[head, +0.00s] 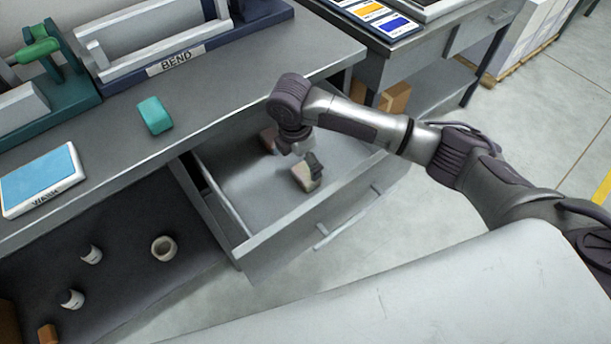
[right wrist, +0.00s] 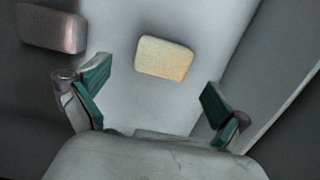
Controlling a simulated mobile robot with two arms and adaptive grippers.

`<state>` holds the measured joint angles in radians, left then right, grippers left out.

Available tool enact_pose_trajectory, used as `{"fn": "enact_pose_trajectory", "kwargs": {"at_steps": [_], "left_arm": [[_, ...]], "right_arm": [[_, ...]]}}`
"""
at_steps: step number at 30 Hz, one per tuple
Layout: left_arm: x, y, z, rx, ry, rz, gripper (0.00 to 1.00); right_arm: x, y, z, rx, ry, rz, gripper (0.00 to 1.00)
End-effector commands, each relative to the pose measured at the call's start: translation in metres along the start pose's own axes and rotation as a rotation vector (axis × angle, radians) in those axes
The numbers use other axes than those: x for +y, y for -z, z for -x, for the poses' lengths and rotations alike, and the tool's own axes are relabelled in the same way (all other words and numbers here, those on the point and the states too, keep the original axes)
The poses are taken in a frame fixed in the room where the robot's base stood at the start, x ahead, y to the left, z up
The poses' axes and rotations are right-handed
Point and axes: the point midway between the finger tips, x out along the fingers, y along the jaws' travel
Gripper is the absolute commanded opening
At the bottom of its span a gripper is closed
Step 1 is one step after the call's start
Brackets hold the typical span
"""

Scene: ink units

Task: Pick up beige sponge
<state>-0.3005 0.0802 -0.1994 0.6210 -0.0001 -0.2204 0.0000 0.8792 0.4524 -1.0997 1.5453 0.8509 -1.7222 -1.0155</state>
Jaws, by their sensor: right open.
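The beige sponge (head: 304,183) lies on the floor of the open drawer, and part of it is hidden by a gripper finger in the head view. In the right wrist view the beige sponge (right wrist: 164,58) shows whole, beyond the fingertips and between their lines. My right gripper (head: 304,158) is over the drawer, pointing down. Its two green-padded fingers (right wrist: 156,90) are wide apart and empty, and the sponge is not between them. My left gripper is not in view.
A pinkish-brown block (head: 268,139) lies in the drawer, at upper left in the wrist view (right wrist: 52,27). The drawer's front wall (head: 320,215) and side walls bound the space. A teal sponge (head: 155,115) and a blue-topped tray (head: 43,180) are on the bench.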

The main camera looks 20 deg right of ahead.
Motion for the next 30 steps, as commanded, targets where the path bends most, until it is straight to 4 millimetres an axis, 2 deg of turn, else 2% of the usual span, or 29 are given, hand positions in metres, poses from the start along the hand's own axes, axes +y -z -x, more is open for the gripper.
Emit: {"fn": "enact_pose_trajectory", "kwargs": {"at_steps": [5,12,15,23,26,30], "left_arm": [[0.000,0.001,-0.001,0.002,0.000,0.000,0.44],[0.000,0.001,-0.001,0.002,0.000,-0.001,0.44],[0.000,0.001,-0.002,0.002,-0.001,-0.001,0.44],[0.001,0.001,-0.002,0.001,-0.001,-0.001,0.44],[0.001,0.001,-0.002,0.001,-0.001,-0.001,0.44],[0.001,0.000,-0.002,0.001,-0.001,-0.001,0.44]], "right_arm": [[-0.001,0.000,-0.012,0.000,0.002,0.000,1.00],[-0.005,0.000,-0.048,0.000,0.002,-0.001,1.00],[-0.005,0.000,-0.057,0.001,0.000,0.002,1.00],[-0.005,0.000,-0.059,0.001,0.000,0.002,1.00],[-0.005,0.000,-0.059,0.001,0.000,0.002,0.87],[-0.005,0.000,-0.059,0.001,0.000,0.002,0.63]]}}
